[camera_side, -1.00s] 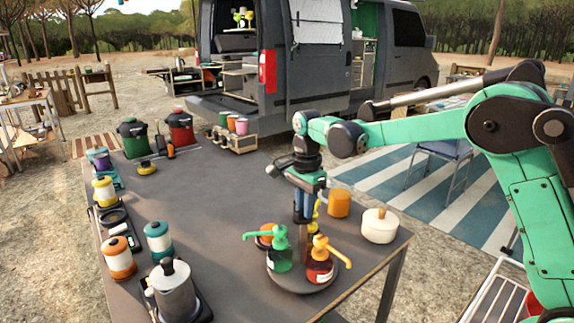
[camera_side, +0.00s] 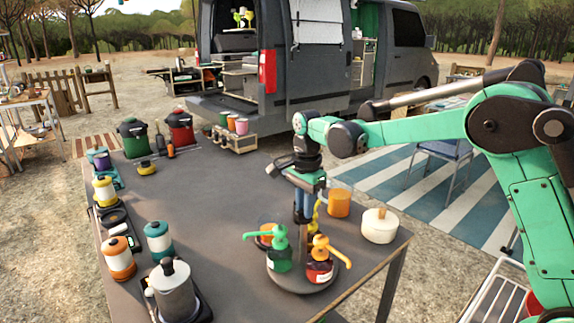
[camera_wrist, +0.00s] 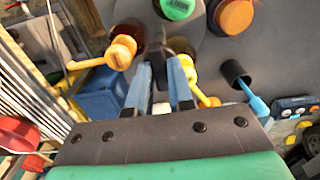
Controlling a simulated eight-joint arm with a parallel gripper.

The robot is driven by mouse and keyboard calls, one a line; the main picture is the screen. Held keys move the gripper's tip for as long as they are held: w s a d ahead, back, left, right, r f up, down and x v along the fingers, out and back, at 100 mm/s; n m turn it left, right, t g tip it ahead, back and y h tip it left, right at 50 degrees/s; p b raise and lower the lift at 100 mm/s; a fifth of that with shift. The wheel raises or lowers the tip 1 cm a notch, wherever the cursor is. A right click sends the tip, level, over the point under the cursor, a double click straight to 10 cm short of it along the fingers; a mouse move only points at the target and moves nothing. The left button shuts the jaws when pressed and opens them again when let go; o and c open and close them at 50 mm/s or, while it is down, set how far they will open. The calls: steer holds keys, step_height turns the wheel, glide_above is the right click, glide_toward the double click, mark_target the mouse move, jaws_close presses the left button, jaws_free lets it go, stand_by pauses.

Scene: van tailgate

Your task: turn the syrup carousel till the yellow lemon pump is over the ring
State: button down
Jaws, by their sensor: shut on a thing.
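The syrup carousel (camera_side: 292,287) is a dark round plate near the table's front right corner. A green pump bottle (camera_side: 279,250) stands at its left and an orange pump on a red bottle (camera_side: 320,262) at its right. The yellow lemon pump (camera_side: 317,212) is behind, partly hidden by my gripper; it also shows in the wrist view (camera_wrist: 207,98), right of my fingers. My gripper (camera_wrist: 159,72), with blue fingers, points down among the pumps, shut on a dark upright piece (camera_wrist: 156,45) at the carousel's middle. I cannot clearly make out the ring.
An orange round item (camera_side: 266,233) sits just behind the green pump. An orange mug (camera_side: 339,203) and a cream pot (camera_side: 379,226) stand close at the right. The table's middle is clear.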

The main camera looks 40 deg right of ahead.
steer(key=shift+n, duration=0.3)
steer(key=n, duration=0.5)
steer(key=shift+n, duration=0.3)
steer(key=n, duration=0.5)
steer(key=shift+n, duration=0.3)
steer(key=c, duration=0.8)
jaws_free()
steer(key=shift+r, duration=0.1)
